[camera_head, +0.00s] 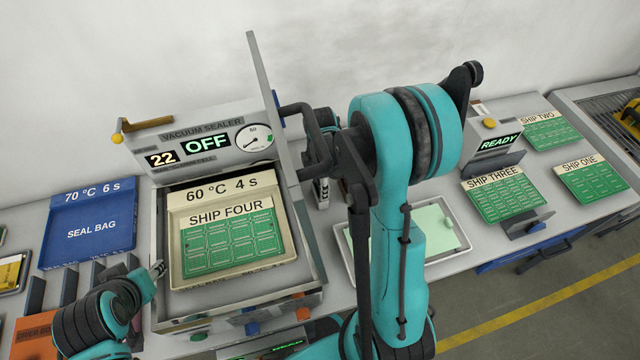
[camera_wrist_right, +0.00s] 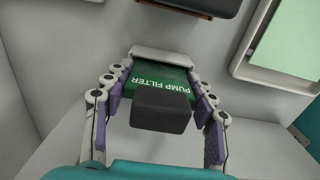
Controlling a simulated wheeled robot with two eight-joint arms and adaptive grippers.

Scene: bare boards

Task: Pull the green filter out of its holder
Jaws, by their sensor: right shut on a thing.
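The green filter (camera_wrist_right: 155,84), lettered PUMP FILTER, shows in the right wrist view with a dark block-shaped grip (camera_wrist_right: 160,110) at its near end. Its far end meets a pale grey holder edge (camera_wrist_right: 163,58); how deep it sits inside cannot be seen. My right gripper (camera_wrist_right: 160,97) has its purple-padded fingers on either side of the filter and is shut on it. In the head view the filter is hidden, and my right arm reaches down beside the vacuum sealer. My left gripper (camera_head: 157,269) is at the sealer's front left; its jaw state is unclear.
The open vacuum sealer (camera_head: 205,140) reads OFF and holds a SHIP FOUR board (camera_head: 232,240). A blue SEAL BAG tray (camera_head: 90,225) lies left. A pale tray (camera_head: 440,235) and a READY unit (camera_head: 495,140) with green SHIP boards (camera_head: 500,198) stand right.

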